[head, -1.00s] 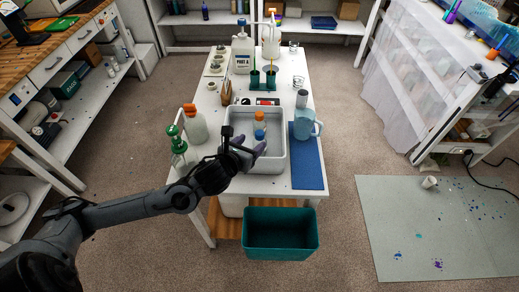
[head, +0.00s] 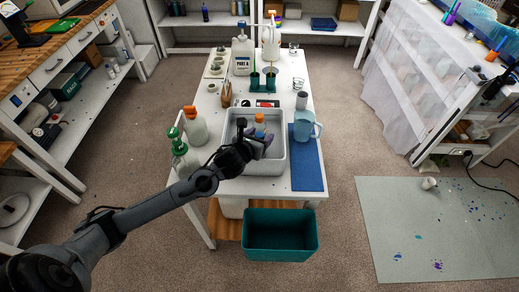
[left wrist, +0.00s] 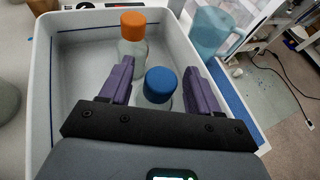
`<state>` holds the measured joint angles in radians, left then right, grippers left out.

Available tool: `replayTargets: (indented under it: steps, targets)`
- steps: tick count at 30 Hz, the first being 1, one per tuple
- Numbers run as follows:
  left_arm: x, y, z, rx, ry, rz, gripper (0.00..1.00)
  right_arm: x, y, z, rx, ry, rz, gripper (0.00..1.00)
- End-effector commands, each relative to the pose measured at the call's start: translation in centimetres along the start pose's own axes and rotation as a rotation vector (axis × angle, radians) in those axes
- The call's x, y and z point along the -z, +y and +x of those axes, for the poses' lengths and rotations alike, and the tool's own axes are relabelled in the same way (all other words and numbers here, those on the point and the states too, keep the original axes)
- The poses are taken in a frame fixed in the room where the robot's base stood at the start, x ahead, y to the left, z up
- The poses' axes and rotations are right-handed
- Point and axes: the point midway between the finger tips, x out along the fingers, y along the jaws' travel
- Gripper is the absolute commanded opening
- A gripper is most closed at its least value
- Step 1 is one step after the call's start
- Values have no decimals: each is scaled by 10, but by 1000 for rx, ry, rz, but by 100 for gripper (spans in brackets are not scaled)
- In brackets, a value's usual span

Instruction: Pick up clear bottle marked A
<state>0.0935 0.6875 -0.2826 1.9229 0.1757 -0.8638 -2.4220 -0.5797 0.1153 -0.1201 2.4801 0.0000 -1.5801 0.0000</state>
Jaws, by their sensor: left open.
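Two small clear bottles stand upright in a white tray (head: 281,160) on the table. One has an orange cap (head: 260,119); its clear body shows in the left wrist view (left wrist: 132,52). The other has a blue cap (left wrist: 160,84) and is largely hidden by my gripper in the head view. I cannot read an A on either. My left gripper (head: 262,141) is open above the tray. In the left wrist view its purple fingers (left wrist: 160,78) stand either side of the blue-capped bottle, with gaps beside the cap. My right gripper is out of view.
A white jug marked PART A (head: 242,55) stands at the table's back. A blue pitcher (head: 304,125) on a blue mat (head: 307,175) is right of the tray. An orange-capped bottle (head: 195,128) and a green-topped bottle (head: 182,158) stand left. A teal bin (head: 280,234) is in front.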

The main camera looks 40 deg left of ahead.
Motion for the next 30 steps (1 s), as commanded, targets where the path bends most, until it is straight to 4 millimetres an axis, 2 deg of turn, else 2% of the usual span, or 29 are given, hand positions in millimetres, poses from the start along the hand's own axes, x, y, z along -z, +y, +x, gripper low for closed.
replayTargets:
  steps: [3,15,30]
  targets:
    - [0,0,0,0,0,0,62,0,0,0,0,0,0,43]
    - [0,0,0,0,0,0,1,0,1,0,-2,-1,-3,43]
    - [-4,0,-2,1,-3,-1,0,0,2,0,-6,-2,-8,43]
